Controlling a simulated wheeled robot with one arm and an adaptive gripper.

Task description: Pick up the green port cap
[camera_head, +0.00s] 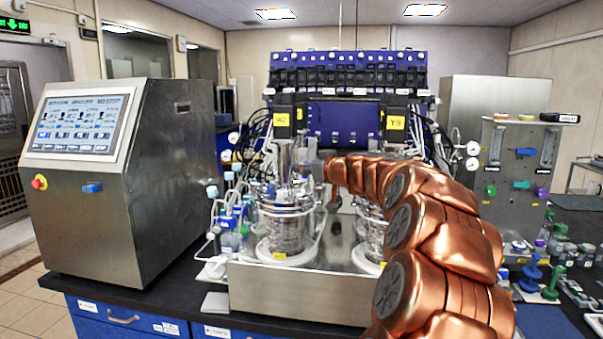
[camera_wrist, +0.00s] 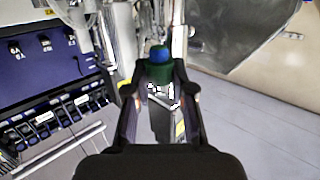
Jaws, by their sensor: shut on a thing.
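In the wrist view my gripper (camera_wrist: 160,94) is shut, with its dark fingers on either side of the green port cap (camera_wrist: 160,71). A blue round part (camera_wrist: 158,53) shows at the far end of the green. I cannot tell whether the blue part belongs to the cap or lies beyond it. In the head view my copper arm reaches toward the reactors and its bulk blocks part of the right one. The fingers and the held cap cannot be made out clearly there.
The left glass reactor (camera_head: 285,225) stands on a steel base (camera_head: 290,295), with tubes around it. A control cabinet (camera_head: 130,180) stands at left. A blue pump tower (camera_head: 345,75) rises behind. A grey panel (camera_head: 518,165) and several small coloured fittings are at right.

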